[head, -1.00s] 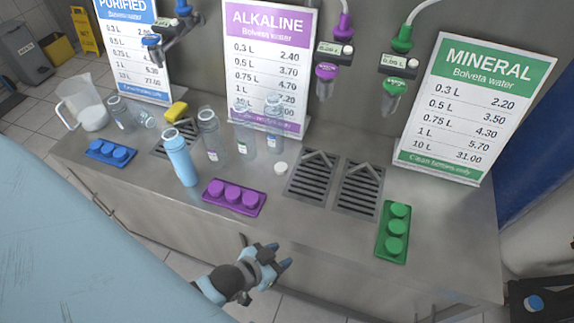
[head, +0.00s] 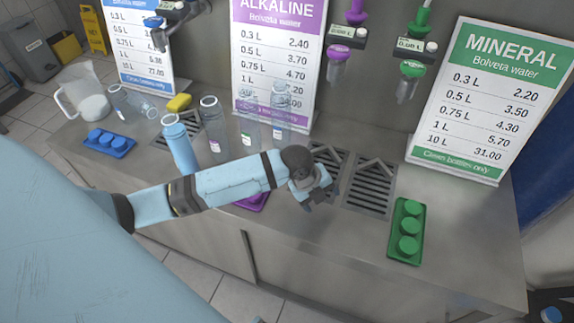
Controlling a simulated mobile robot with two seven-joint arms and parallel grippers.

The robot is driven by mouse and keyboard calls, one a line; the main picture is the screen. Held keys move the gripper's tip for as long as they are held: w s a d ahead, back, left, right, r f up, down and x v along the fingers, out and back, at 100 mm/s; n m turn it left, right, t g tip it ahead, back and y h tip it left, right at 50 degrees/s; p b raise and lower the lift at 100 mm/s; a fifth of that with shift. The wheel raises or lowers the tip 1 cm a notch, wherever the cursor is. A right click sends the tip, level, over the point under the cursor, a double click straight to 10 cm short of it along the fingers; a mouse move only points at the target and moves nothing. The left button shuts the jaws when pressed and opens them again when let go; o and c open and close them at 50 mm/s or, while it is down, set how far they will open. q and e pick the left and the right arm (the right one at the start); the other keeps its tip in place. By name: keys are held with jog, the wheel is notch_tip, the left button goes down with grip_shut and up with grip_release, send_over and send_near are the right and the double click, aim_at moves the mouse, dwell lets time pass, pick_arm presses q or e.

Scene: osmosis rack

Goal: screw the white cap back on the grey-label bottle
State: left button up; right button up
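My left arm reaches across the counter from the left. Its gripper (head: 314,194) is over the counter by the left drain grate; its finger opening is unclear at this angle. The white cap is not visible; my arm covers the counter where it lay. Clear bottles stand behind the arm: one with a purple label (head: 212,122), one with a greenish label (head: 248,116) and one with a blue label (head: 281,112). Another clear bottle (head: 131,104) lies on its side at the left. I cannot make out a grey label. My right gripper cannot be made out.
A light-blue bottle (head: 180,148) stands close behind my forearm. A purple cap tray (head: 252,201) is partly under the arm. A green tray (head: 406,232), blue tray (head: 109,143), yellow sponge (head: 179,103) and pitcher (head: 84,94) are on the counter. Price signs and taps stand behind.

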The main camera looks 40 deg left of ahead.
pick_arm(q)
jog(key=w+a+r+m, duration=0.1)
jog(key=a+m, duration=0.1)
jog(key=w+a+r+m+g+y, duration=0.1)
jog(key=w+a, duration=0.1)
jog(key=w+a+r+m+y+b, duration=0.1)
jog(key=w+a+m, duration=0.1)
jog(key=shift+w+a+m+g, duration=0.25)
jog(key=shift+a+m+g, duration=0.05)
jog(key=shift+a, duration=0.05)
jog(key=w+a+r+m+g+y+b, duration=0.1)
jog(key=w+a+r+m, duration=0.2)
jog(key=a, duration=0.6)
notch_tip(320, 180, up, 4)
jog(key=m, duration=0.2)
jog(key=shift+w+f+m+g+y, duration=0.25)
jog(key=shift+w+m+g+y, duration=0.05)
notch_tip(320, 180, down, 9)
jog(key=shift+r, duration=0.2)
jog(key=shift+f, duration=0.15)
jog(key=f, duration=0.5)
jog(key=shift+s+a, duration=0.1)
jog(key=shift+a, duration=0.25)
